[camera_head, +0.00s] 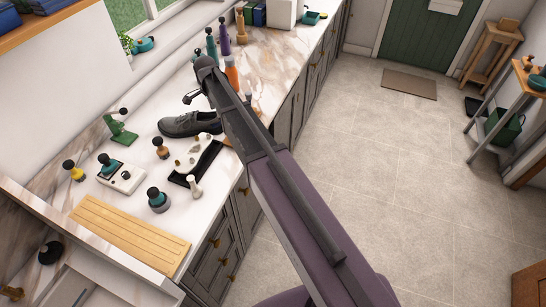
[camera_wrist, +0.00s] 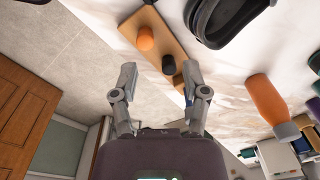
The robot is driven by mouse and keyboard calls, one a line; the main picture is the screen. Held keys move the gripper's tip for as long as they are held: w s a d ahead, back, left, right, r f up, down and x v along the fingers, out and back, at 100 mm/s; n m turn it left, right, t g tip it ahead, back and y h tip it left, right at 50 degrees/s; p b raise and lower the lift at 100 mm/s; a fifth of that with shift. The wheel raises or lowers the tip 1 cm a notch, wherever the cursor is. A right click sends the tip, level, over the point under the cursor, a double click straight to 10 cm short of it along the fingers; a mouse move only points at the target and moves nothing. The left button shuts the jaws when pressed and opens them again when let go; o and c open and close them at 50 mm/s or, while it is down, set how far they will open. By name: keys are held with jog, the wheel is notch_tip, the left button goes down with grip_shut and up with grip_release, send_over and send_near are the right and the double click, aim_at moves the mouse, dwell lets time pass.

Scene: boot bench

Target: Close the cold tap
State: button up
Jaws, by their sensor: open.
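I cannot make out a cold tap for certain in either view. My gripper (camera_wrist: 160,80) is open and empty in the wrist view, its two fingers spread apart. Beyond the fingers is a wooden board (camera_wrist: 152,30) on the marble worktop. An orange knob (camera_wrist: 145,39), a black knob (camera_wrist: 168,64) and a small brown piece stand on the board. The fingers appear apart from these, though the right fingertip overlaps the brown piece in the picture. In the head view my arm reaches over the worktop and hides part of it.
A dark shoe (camera_head: 190,124) stands on the worktop. An orange bottle (camera_wrist: 267,98) stands right of my gripper. A black tray (camera_head: 207,162), a slatted wooden board (camera_head: 130,233) and several brushes or bottles crowd the worktop. The tiled floor (camera_head: 390,190) is mostly clear.

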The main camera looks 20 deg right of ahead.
jog(key=s+d+n, duration=0.4)
jog(key=s, duration=0.5)
jog(key=s+d+n, duration=0.5)
jog(key=s, duration=0.5)
jog(key=s+d+n, duration=0.5)
jog(key=s, duration=0.4)
jog(key=shift+s+g, duration=0.2)
jog(key=shift+g, duration=0.1)
jog(key=shift+d, duration=0.1)
jog(key=shift+c, duration=0.2)
jog(key=shift+f, duration=0.25)
jog(key=c, duration=0.7)
jog(key=shift+f+b, duration=0.3)
jog(key=shift+b, duration=0.25)
grip_shut()
notch_tip(320, 180, down, 6)
jog(key=b, duration=0.6)
jog(key=shift+f, duration=0.2)
jog(key=shift+s, duration=0.1)
